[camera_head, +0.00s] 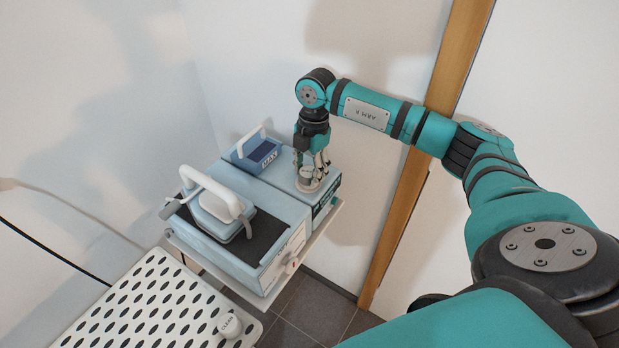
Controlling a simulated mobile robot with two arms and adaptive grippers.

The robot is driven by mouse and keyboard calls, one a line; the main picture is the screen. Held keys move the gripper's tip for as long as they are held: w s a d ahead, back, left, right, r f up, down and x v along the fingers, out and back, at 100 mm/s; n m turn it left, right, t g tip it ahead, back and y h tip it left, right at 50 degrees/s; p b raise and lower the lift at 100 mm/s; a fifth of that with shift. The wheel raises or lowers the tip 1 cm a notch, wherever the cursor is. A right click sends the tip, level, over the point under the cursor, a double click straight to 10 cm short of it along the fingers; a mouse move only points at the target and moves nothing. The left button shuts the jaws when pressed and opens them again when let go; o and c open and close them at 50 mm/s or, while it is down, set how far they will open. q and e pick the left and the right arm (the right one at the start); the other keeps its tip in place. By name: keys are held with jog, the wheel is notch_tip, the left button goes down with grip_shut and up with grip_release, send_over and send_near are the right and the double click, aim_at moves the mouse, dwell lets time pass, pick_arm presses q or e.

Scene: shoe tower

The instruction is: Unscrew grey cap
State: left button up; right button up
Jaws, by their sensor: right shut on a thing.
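The grey cap (308,184) is a small round piece on top of the pale blue machine (327,186), at its back right corner. My right gripper (312,172) points straight down over the cap with its fingers around it, shut on it. The fingers hide part of the cap. I cannot tell whether the cap is turned or lifted. My left gripper is out of view.
A perforated white table (150,312) at the front left bears a small round piece marked CLEAN (229,325). A wooden post (425,165) stands right.

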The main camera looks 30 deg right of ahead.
jog(key=shift+n, duration=0.6)
jog(key=n, duration=0.2)
jog(key=shift+w+n+b, duration=0.1)
jog(key=shift+n+b, duration=0.2)
jog(key=shift+b, duration=0.1)
jog(key=shift+n+g+h+b, duration=0.3)
jog(key=shift+n+g+b, duration=0.1)
jog(key=shift+n, duration=1.3)
